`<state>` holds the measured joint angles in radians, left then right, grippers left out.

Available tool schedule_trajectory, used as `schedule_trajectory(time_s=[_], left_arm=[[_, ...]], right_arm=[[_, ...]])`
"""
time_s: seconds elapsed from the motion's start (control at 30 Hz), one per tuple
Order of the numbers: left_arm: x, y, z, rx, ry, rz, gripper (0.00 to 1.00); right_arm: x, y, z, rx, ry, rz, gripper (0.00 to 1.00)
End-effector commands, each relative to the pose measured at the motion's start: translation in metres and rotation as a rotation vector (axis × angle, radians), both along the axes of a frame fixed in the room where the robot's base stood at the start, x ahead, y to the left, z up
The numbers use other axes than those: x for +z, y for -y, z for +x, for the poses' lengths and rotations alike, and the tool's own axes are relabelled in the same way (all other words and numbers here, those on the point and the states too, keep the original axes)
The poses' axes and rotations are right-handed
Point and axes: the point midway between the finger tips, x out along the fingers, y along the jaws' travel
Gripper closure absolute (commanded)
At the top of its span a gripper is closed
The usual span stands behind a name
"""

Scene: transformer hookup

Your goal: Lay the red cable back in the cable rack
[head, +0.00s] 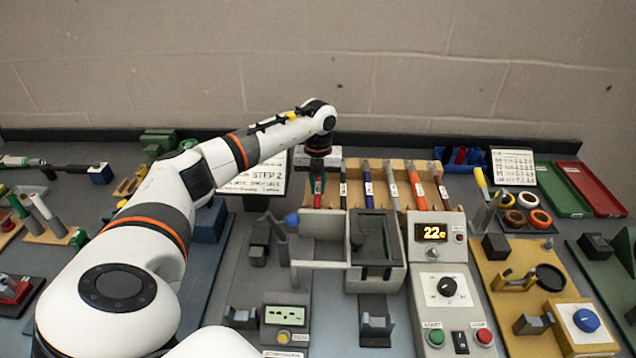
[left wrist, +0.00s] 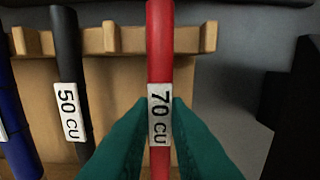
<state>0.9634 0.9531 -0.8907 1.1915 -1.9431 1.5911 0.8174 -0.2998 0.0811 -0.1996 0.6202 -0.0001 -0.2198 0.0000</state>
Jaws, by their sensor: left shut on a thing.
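The red cable (left wrist: 160,45), with a white label reading 70 CU, stands between the green fingertips of my left gripper (left wrist: 158,110) in the left wrist view. The gripper is shut on it at the label. In the head view my left gripper (head: 318,178) is at the left end of the wooden cable rack (head: 390,170), and the arm hides part of the cable. The cable lines up with the rack's end slot, beside the black 50 CU cable (left wrist: 68,60). I cannot tell whether it rests on the rack. My right gripper is out of view.
A blue cable (head: 367,183) and several others lie in the rack to the right. A grey press-like fixture (head: 375,250) and a control box reading 22 (head: 440,240) stand in front. A STEP 2 sign (head: 258,180) is left of the gripper.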

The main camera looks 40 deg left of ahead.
Motion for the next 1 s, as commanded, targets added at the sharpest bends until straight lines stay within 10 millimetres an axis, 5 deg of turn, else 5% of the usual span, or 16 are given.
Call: schedule_trajectory(time_s=[0.13, 0.17, 0.3, 0.67, 1.0], left_arm=[[-0.002, 0.0, 0.0, 0.0, 0.0, 0.0, 1.0], [-0.002, 0.0, 0.0, 0.0, 0.0, 0.0, 0.82], [-0.002, 0.0, 0.0, 0.0, 0.0, 0.0, 0.6], [0.001, 0.0, 0.0, 0.0, 0.0, 0.0, 0.6], [0.028, 0.0, 0.0, 0.0, 0.001, -0.001, 0.6]], right_arm=[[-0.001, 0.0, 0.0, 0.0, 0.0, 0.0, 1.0], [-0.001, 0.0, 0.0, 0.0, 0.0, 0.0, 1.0], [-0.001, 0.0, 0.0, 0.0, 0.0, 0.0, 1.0], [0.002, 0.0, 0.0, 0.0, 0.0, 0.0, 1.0], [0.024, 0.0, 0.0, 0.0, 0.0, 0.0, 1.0]])
